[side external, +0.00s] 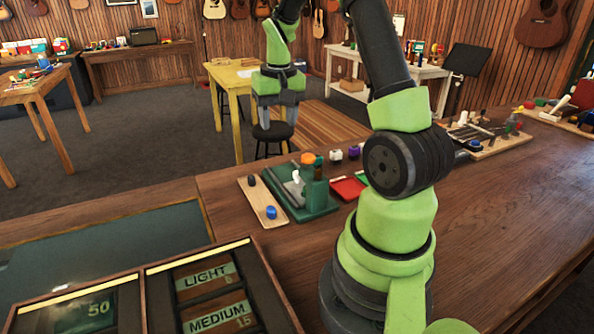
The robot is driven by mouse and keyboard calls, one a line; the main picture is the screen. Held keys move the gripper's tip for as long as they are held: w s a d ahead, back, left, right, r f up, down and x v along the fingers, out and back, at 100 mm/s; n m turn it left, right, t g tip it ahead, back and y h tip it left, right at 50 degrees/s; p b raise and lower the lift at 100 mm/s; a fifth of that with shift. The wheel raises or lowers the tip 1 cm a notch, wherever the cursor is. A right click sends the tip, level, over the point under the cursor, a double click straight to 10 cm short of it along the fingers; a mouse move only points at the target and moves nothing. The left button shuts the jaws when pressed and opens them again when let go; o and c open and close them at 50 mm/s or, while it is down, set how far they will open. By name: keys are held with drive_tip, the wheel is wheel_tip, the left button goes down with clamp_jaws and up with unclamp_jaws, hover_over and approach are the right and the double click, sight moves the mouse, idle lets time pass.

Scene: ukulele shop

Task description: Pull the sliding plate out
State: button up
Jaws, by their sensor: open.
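A small green fixture (314,190) stands on the wooden workbench, with an upright green block and an orange knob (308,158) on top. A grey metal piece (293,188) lies in its left part. A flat wooden strip (258,203) with a blue knob (271,212) and a black knob (252,181) lies along its left side. I cannot tell which of these is the sliding plate. My gripper (273,118) points down with its grey fingers apart and empty. In the picture it is above the fixture and a little left; its true distance is unclear.
Red and green trays (347,189) and small coloured blocks (336,155) sit right of the fixture, partly behind my arm. Drawers labelled LIGHT and MEDIUM (215,300) are at front left. A tool board (490,135) lies farther right. The right bench top is mostly bare.

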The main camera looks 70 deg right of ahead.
drive_tip(key=shift+m+g, duration=0.5)
drive_tip(key=shift+g, duration=0.1)
drive_tip(key=d+f, duration=0.1)
drive_tip(key=f, duration=0.1)
drive_tip(key=s+d+f, duration=0.1)
drive_tip(key=d+f, duration=0.1)
drive_tip(key=s+d+f, duration=0.1)
drive_tip(key=shift+s+d+f, duration=0.15)
drive_tip(key=shift+d+f, duration=0.2)
drive_tip(key=shift+f, duration=0.05)
wheel_tip(320, 180, down, 10)
drive_tip(key=shift+s+r, duration=0.1)
drive_tip(key=shift+r, duration=0.15)
clamp_jaws()
